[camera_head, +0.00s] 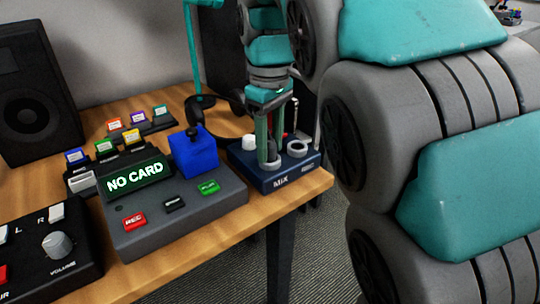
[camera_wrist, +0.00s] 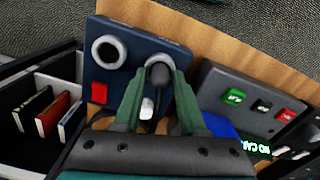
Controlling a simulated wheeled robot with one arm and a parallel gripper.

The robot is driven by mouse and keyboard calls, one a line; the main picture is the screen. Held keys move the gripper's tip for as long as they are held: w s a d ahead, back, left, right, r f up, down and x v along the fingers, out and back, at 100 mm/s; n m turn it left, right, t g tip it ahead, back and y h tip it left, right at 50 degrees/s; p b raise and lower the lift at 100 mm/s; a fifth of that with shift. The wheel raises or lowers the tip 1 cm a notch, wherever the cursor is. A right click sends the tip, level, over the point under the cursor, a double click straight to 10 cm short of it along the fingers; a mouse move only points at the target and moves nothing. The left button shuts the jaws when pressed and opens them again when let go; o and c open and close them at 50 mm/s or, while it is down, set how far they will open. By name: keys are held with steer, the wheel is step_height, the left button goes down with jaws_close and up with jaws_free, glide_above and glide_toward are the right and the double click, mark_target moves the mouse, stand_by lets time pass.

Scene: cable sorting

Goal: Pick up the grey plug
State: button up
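The navy MIX box (camera_head: 285,178) stands at the table's right front corner. It has two grey ring sockets; the right one (camera_head: 297,148) is empty and also shows in the wrist view (camera_wrist: 108,52). A dark grey plug (camera_wrist: 159,76) with a dark cable stands at the other grey ring, between my fingers. My gripper (camera_wrist: 160,72) points down over it, one green finger on each side, with visible gaps to the plug. In the head view my gripper (camera_head: 269,158) partly hides the plug.
A grey recorder (camera_head: 175,215) reading NO CARD and a blue block (camera_head: 194,152) with a black knob stand left of the box. A white knob (camera_head: 249,142) is close to my fingers. A black speaker (camera_head: 38,90) stands far left. Card racks stand behind.

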jaws_close()
steer(key=shift+r, duration=0.1)
stand_by(0.4)
